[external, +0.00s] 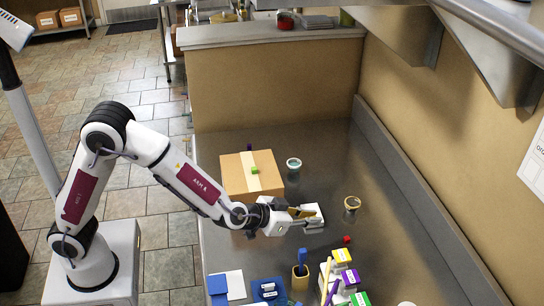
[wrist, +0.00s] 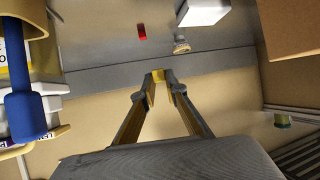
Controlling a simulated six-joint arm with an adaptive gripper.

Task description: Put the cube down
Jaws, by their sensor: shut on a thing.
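My gripper (external: 312,220) is stretched out over the steel counter, to the right of the cardboard box. In the wrist view its two fingers (wrist: 159,82) come close together at the tips. A small tan-yellow thing (wrist: 158,75) shows between the tips; it seems to be the held cube, but its colour blends with the finger pads and its outline is unclear. A green cube (external: 255,170) sits on top of the cardboard box (external: 235,178). A red cube (external: 347,239) lies on the counter just right of and below my gripper; it also shows in the wrist view (wrist: 142,32).
A white box (external: 314,211) is close behind the gripper. A tape-like ring (external: 352,203) and a small round tub (external: 293,163) stand on the counter. A brush holder (external: 300,278) and several coloured boxes (external: 343,256) crowd the front.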

